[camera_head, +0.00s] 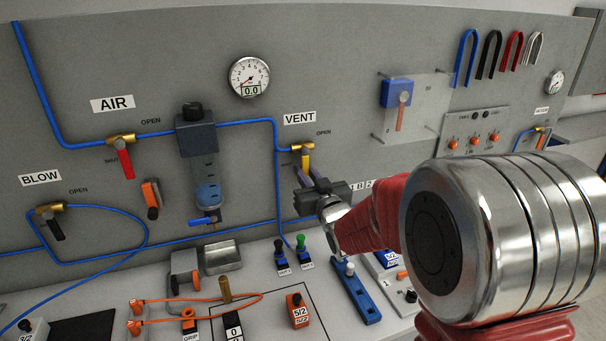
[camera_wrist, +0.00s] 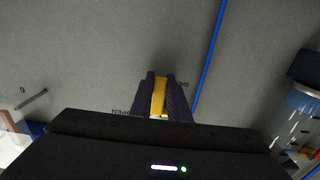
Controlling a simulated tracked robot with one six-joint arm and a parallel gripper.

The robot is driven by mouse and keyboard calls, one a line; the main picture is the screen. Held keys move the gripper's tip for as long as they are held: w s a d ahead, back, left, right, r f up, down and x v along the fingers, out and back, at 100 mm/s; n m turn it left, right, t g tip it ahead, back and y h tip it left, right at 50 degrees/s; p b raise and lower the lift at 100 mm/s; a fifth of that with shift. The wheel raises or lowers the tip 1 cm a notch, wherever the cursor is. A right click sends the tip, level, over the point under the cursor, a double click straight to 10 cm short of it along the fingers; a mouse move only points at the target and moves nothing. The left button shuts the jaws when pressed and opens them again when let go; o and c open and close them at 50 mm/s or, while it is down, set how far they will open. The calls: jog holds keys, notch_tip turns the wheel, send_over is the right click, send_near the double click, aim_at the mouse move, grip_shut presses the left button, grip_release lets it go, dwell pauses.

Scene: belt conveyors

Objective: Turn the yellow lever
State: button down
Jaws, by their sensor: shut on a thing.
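The yellow lever (camera_head: 305,162) is on the brass valve under the VENT label (camera_head: 299,118) on the grey panel. It hangs down from the valve. My gripper (camera_head: 309,179) reaches it from below right, with its dark fingers around the lever's lower part. In the wrist view the yellow lever (camera_wrist: 159,95) stands between the two dark fingers of my gripper (camera_wrist: 160,92), which are shut on it. The fingers and gripper body hide part of the lever and most of the valve there.
A red-handled AIR valve (camera_head: 122,155) and a black-handled BLOW valve (camera_head: 50,222) are to the left. The filter unit (camera_head: 203,160) and blue hose (camera_head: 277,190) run close by. Switches (camera_head: 302,243) stand on the bench below. A clear plate (camera_head: 425,100) projects at right.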

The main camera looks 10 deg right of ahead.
jog(key=shift+s+f, duration=0.1)
jog(key=shift+f, duration=0.25)
jog(key=c, duration=1.7)
grip_release()
jog(key=shift+r, duration=0.2)
jog(key=shift+s+r, duration=0.1)
jog(key=shift+s, duration=0.05)
jog(key=v, duration=1.3)
jog(key=shift+s, duration=0.3)
jog(key=shift+s, duration=0.1)
